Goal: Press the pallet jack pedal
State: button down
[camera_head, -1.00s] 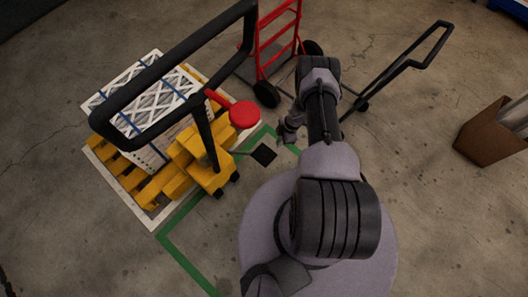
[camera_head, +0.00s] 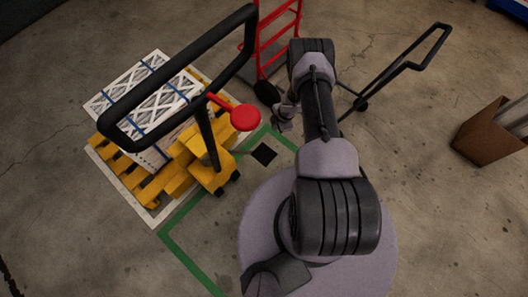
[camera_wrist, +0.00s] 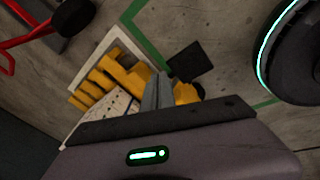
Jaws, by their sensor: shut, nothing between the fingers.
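The yellow pallet jack (camera_head: 212,172) stands at the left with its black loop handle (camera_head: 180,78) rising toward me. A red lever ends in a round red pad (camera_head: 245,117) beside the handle post. A flat black square plate (camera_head: 263,154) sits low, just right of the jack's front end. It also shows in the wrist view (camera_wrist: 190,62). I cannot tell for certain which of the two is the pedal. My gripper (camera_head: 281,118) is right of the red pad and beyond the black plate in the picture, apparently apart from both. Its fingers (camera_wrist: 157,80) are shut and empty.
A pallet (camera_head: 157,218) with strapped white boxed filters (camera_head: 140,98) is behind the jack. A red hand truck (camera_head: 262,45) stands close beyond my gripper. A black handle frame (camera_head: 405,66) and a brown carton (camera_head: 485,140) are at the right. Green tape (camera_head: 185,250) marks the floor.

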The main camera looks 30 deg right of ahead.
jog(key=w+n, duration=0.1)
jog(key=n+g+h, duration=0.1)
jog(key=n+g, duration=0.2)
jog(key=n, duration=0.1)
send_over(264, 154)
notch_tip(264, 154, down, 14)
jog(key=b, duration=0.7)
jog(key=shift+f, duration=0.1)
